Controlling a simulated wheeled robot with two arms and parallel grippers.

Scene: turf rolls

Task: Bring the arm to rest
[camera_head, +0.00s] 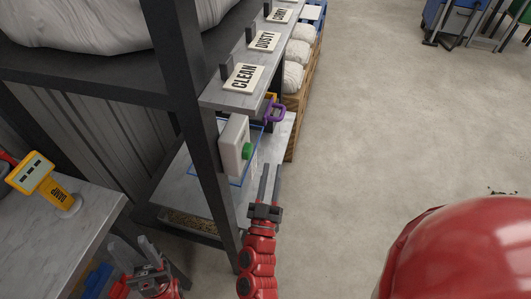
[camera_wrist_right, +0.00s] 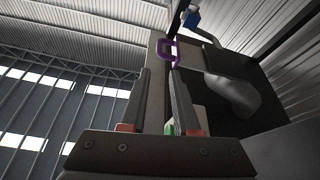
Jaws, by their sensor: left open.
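My right gripper (camera_head: 270,168) is in the middle of the head view, fingers pointing away, beside the rack's lower shelf. Its two fingers also show in the right wrist view (camera_wrist_right: 160,72), apart with a gap and nothing held between them. My left gripper (camera_head: 134,241) is low at the left of the head view, by the edge of the marble-topped table. Its fingers are spread and I see nothing between them.
A dark metal rack (camera_head: 190,100) stands close to the right gripper. It carries a white box with a green knob (camera_head: 235,147), a purple handle (camera_head: 275,112) and a CLEAN sign (camera_head: 243,78). A yellow DUMP device (camera_head: 45,185) stands on the table (camera_head: 55,245). Open floor (camera_head: 380,130) lies right.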

